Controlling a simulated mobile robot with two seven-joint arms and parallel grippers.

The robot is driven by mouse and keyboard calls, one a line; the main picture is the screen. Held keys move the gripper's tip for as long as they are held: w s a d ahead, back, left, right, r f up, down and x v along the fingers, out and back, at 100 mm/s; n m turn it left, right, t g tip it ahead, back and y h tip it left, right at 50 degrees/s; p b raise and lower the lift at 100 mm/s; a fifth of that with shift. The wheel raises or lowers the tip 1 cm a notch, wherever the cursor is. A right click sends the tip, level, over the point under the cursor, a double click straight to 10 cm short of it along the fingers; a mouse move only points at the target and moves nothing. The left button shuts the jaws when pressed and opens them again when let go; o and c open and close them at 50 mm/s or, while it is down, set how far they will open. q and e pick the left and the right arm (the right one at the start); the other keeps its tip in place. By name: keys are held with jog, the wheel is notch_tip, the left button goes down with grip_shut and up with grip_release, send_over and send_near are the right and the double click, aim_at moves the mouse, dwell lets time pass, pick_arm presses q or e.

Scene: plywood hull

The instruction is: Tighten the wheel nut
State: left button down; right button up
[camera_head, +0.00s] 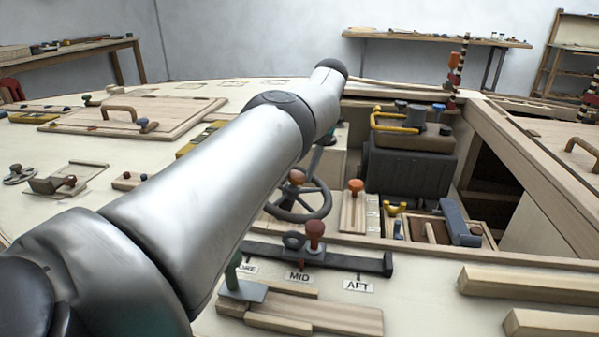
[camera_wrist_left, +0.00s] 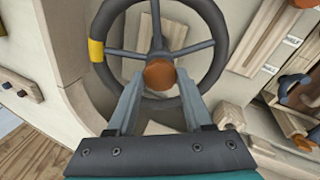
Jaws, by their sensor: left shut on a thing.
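The wheel nut (camera_wrist_left: 159,73) is a round orange-brown knob at the hub of a dark grey spoked handwheel (camera_wrist_left: 219,62). The handwheel has a yellow band on its left rim in the left wrist view. My left gripper (camera_wrist_left: 160,84) is shut on the nut, with one grey finger on each side of it. In the head view the nut (camera_head: 296,177) and the handwheel (camera_head: 328,198) show just right of my left arm, which hides part of the wheel. My right gripper is in neither view.
A slider rail with a red knob (camera_head: 314,231) lies in front of the wheel, beside FORE, MID and AFT labels. An orange-knobbed lever (camera_head: 356,187) stands close right of the wheel. A dark engine block (camera_head: 408,170) sits in the recess behind.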

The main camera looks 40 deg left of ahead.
pick_arm(q)
jog(key=shift+r, duration=0.1)
dwell(0.4)
jog(key=shift+c, duration=1.5)
grip_release()
